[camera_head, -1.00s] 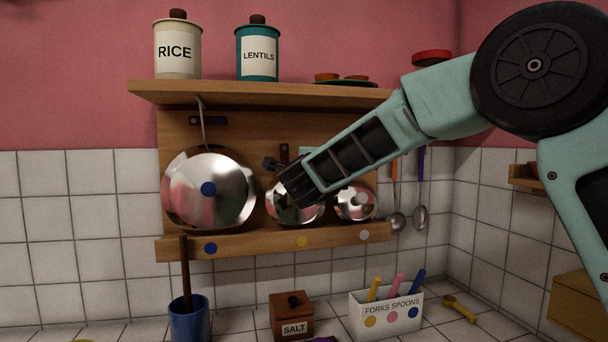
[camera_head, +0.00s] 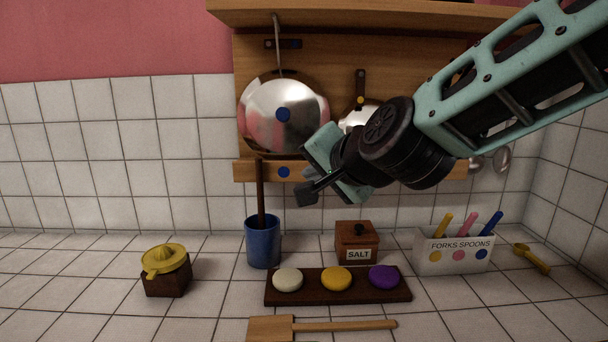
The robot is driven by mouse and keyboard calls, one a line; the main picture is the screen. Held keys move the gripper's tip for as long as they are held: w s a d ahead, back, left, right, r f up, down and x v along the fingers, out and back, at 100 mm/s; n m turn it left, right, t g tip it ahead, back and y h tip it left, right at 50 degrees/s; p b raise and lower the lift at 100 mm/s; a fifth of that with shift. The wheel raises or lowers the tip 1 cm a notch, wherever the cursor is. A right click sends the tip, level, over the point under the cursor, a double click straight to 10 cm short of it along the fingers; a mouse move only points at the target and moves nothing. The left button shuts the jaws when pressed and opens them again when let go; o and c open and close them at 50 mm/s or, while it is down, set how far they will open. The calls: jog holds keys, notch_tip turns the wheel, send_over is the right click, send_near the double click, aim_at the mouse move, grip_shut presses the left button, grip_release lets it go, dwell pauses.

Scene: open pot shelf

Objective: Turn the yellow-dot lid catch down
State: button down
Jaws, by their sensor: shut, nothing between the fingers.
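The yellow-dot lid catch (camera_head: 360,88) is a dark, narrow bar on the wooden back board. It stands vertical, with its yellow dot near the lower end, just at the top of a shiny round lid (camera_head: 357,117). My arm hides most of that lid. My gripper (camera_head: 306,192) is shut and empty, pointing lower left in front of the shelf's lower rail. In the picture it is below and left of the catch, clear of it.
A large blue-dot lid (camera_head: 285,133) hangs left under a horizontal dark catch (camera_head: 283,44). Below are a blue pot (camera_head: 263,243) with a wooden handle, a salt box (camera_head: 357,243), a cutlery holder (camera_head: 430,258) and a dark tray (camera_head: 311,297).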

jog(key=s+f+n+g, duration=0.5)
jog(key=s+f+n, duration=0.15)
jog(key=s, duration=0.45)
jog(key=s+d+f+n+g+h+p, duration=0.1)
jog(key=s+d+f+n+g+h, duration=0.1)
jog(key=s, duration=0.6)
jog(key=s+d+f+n+g+h, duration=0.3)
jog(key=s+d+f+n+g, duration=0.1)
jog(key=s+d, duration=0.5)
notch_tip(320, 180, down, 3)
jog(key=shift+d+r+n+g+p, duration=0.2)
jog(key=shift+n+g+p, duration=0.15)
jog(key=shift+n, duration=0.2)
